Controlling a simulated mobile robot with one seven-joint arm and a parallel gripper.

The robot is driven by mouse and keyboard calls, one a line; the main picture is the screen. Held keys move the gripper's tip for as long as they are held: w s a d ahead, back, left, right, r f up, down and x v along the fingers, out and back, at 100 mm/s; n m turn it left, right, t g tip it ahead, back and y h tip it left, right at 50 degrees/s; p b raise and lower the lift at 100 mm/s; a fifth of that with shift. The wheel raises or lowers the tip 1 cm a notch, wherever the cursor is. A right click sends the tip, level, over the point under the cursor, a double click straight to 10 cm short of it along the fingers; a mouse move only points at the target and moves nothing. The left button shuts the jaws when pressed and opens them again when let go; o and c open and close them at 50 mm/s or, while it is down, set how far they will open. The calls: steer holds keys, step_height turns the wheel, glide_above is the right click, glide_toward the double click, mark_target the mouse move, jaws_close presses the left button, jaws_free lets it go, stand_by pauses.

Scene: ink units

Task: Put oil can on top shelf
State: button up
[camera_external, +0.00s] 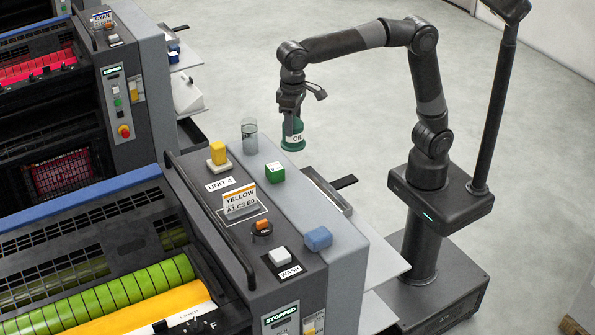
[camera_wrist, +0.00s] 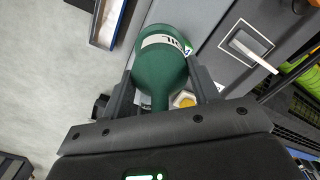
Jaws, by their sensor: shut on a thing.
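The oil can (camera_external: 293,137) is a dark green bottle with a white label. It hangs in the air from my gripper (camera_external: 291,107), just past the grey press unit's far side. In the wrist view the green can (camera_wrist: 160,65) sits between the two fingers of my gripper (camera_wrist: 162,88), which are shut on it. The unit has a light grey upper ledge (camera_external: 300,206). I cannot tell for sure which surface is the top shelf. A lower light grey side shelf (camera_external: 385,258) juts out below it.
Open floor (camera_external: 340,135) lies behind the can.

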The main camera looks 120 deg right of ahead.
steer(key=r, duration=0.5)
steer(key=shift+s+a, duration=0.15)
steer(key=shift+a, duration=0.15)
steer(key=s+a, duration=1.4)
steer(key=a, duration=0.1)
step_height(320, 180, down, 28)
steer(key=r, duration=0.1)
steer(key=shift+n, duration=0.3)
steer(key=shift+w+a+f, duration=0.2)
steer(key=shift+a+f, duration=2.65)
steer(key=shift+a, duration=0.1)
steer(key=shift+w+a+f, duration=0.15)
steer(key=shift+a+f, duration=2.7)
steer(key=shift+a, duration=0.1)
steer(key=shift+f, duration=0.1)
steer(key=o, duration=1.6)
steer(key=shift+o, duration=0.2)
